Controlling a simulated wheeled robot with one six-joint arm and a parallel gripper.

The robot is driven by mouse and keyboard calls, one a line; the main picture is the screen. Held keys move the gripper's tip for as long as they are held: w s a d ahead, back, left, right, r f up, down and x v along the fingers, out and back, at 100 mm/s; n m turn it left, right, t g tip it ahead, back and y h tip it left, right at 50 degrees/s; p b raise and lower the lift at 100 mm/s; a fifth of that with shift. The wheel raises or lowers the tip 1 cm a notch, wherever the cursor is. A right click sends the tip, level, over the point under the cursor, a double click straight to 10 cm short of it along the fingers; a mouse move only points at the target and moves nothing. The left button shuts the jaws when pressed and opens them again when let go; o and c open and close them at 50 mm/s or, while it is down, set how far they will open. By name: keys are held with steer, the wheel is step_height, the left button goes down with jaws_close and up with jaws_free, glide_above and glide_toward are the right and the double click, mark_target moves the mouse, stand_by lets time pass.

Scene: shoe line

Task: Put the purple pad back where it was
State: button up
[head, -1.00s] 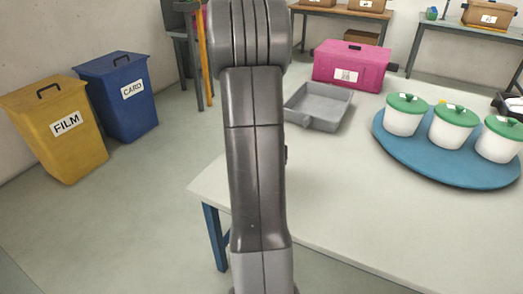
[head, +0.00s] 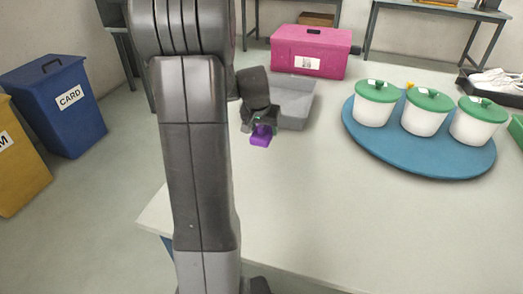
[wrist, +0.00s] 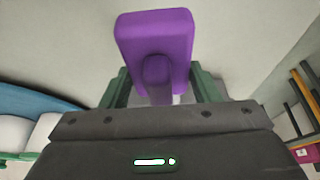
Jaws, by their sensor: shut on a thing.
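The purple pad (head: 261,136) is held in my gripper (head: 260,122), in front of the grey tray in the head view. In the wrist view the purple pad (wrist: 155,38) fills the upper middle, with a purple knob on the side facing me. My gripper's jaws (wrist: 158,92) are shut on it from both sides. The pad is above the pale table; its exact height is hard to tell. Part of the table is hidden behind my arm.
A grey tray (head: 296,118) and a pink box (head: 308,50) stand behind the gripper. A blue round board (head: 410,152) holds three white pots with green lids (head: 425,115). A black tray (head: 470,88) holds white shoes (head: 494,80). The front table area is clear.

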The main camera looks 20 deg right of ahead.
mark_target(260, 132)
step_height(260, 132, down, 8)
steer(key=shift+r+b, duration=0.1)
steer(key=shift+b, duration=1.05)
steer(key=shift+f, duration=0.3)
steer(key=o, duration=1)
steer(key=shift+r, duration=0.1)
steer(key=p+v, duration=0.3)
steer(key=v, duration=0.9)
steer(key=shift+r, duration=0.15)
